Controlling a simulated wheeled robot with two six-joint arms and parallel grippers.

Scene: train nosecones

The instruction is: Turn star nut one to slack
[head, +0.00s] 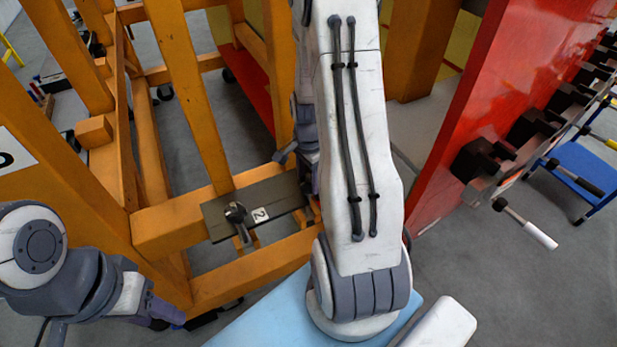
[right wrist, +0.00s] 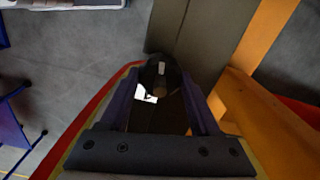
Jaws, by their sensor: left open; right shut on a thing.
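My right gripper (right wrist: 162,88) is shut on a dark, shiny knob (right wrist: 158,72), which I take to be star nut one; no number shows on it. The knob sits between the two purple fingers, at the edge of a grey-green plate (right wrist: 208,38). In the head view my right arm hides most of that gripper and the knob. Another star nut (head: 237,213) with a dark handle stands on the dark plate (head: 280,194) beside a "2" label (head: 260,215). My left gripper (head: 168,318) is open at the lower left, partly hidden and apart from the nuts.
An orange frame (head: 200,100) with posts and beams surrounds the plate. A red panel (head: 490,90) with black fittings stands to the right. Grey floor is open at the lower right.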

